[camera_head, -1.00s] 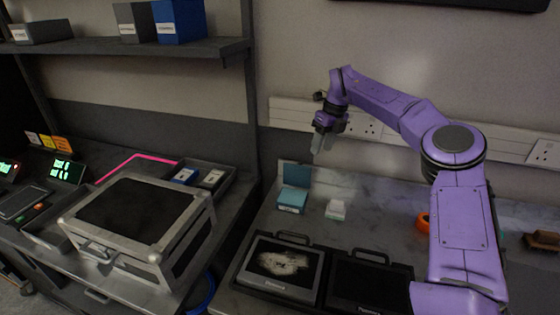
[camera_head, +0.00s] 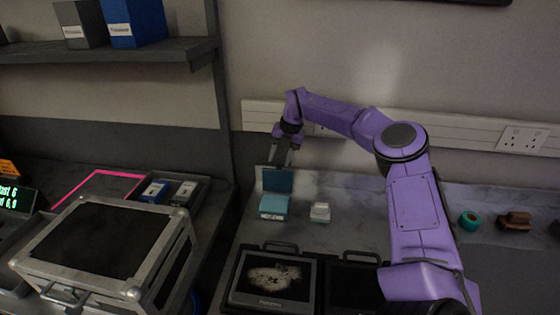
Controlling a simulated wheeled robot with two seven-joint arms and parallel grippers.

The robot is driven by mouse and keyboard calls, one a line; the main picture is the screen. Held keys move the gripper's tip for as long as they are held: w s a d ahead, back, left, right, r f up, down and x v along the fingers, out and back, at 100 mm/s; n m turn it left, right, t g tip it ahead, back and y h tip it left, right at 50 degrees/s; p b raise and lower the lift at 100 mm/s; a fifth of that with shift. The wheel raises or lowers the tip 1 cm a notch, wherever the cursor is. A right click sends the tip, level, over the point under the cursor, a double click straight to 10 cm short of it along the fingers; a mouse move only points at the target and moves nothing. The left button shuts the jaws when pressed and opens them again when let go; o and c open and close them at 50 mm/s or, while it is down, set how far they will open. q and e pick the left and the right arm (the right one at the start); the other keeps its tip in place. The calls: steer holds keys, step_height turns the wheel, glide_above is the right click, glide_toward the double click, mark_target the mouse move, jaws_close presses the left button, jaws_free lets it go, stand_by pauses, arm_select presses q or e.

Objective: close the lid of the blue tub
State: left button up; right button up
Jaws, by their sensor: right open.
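The blue tub (camera_head: 273,206) is a small teal box with a label on its front, standing on the grey bench near the wall. Its lid (camera_head: 278,181) is open and stands upright at the back of the tub. My right gripper (camera_head: 279,158) is open, with its fingers pointing down at the top edge of the lid. The fingertips overlap that edge in the picture; I cannot tell whether they touch it. My left gripper is not in view.
A small white-topped box (camera_head: 320,212) stands just right of the tub. Black-framed cases (camera_head: 270,282) lie in front. A metal-edged case (camera_head: 105,245) is at left. A teal tape roll (camera_head: 469,221) and brown brush-like object (camera_head: 515,220) lie at right, beyond my arm.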

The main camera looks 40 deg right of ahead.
mark_target(279, 168)
step_height(279, 168, down, 3)
steer(key=shift+s+d+f+p, duration=0.1)
steer(key=shift+d+p, duration=0.05)
steer(key=shift+p, duration=0.2)
steer(key=shift+w+a, duration=0.25)
steer(key=shift+a, duration=0.05)
steer(key=shift+s+d, duration=0.1)
steer(key=shift+d, duration=0.05)
jaws_close()
steer(key=shift+d, duration=0.3)
steer(key=shift+a, duration=0.3)
steer(key=shift+f, duration=0.1)
steer(key=shift+a+b, duration=0.1)
steer(key=shift+b, duration=0.35)
